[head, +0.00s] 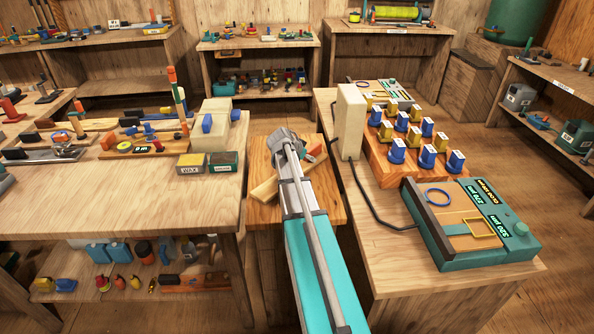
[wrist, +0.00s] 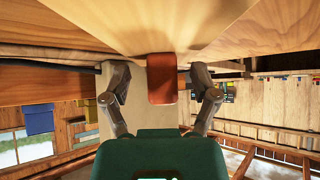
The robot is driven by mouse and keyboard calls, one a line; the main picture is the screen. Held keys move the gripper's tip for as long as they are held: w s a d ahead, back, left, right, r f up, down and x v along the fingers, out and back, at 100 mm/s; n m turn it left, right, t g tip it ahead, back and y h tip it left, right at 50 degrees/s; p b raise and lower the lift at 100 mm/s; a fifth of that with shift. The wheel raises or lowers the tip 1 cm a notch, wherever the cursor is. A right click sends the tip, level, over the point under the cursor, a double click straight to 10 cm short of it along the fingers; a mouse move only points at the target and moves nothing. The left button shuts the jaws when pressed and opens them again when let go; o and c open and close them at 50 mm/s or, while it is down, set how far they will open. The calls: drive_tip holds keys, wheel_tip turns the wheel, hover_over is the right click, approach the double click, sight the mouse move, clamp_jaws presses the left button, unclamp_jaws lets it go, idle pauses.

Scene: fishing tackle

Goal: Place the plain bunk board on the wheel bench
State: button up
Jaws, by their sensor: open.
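My gripper (head: 286,143) is over a small wooden stand (head: 332,205) between two benches; its fingers are hidden in the head view. In the wrist view the two fingers are wide apart. A reddish-brown block (wrist: 162,80) shows between them, seemingly not gripped. In the head view a reddish-brown piece (head: 314,155) lies right of my gripper. A plain light-wood board (head: 265,188) lies left of my arm, partly hidden behind it. It may be the plain bunk board. I cannot tell which bench is the wheel bench.
The right bench (head: 400,285) carries a beige post (head: 350,122), a rack of blue and yellow pieces (head: 383,165) and a teal device (head: 470,222). The left bench (head: 110,200) holds tackle, two small boxes and a pale block (head: 215,128); its front part is clear.

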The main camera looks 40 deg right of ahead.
clamp_jaws()
idle(0.5)
drive_tip(key=shift+r, duration=0.2)
wheel_tip(320, 180, up, 3)
drive_tip(key=p, duration=0.3)
drive_tip(key=shift+f, duration=0.1)
drive_tip(key=s+a+r+p, duration=0.8)
drive_tip(key=s+r+p, duration=0.2)
drive_tip(key=s, duration=0.1)
drive_tip(key=shift+s, duration=0.2)
drive_tip(key=shift+a+f, duration=0.1)
idle(0.5)
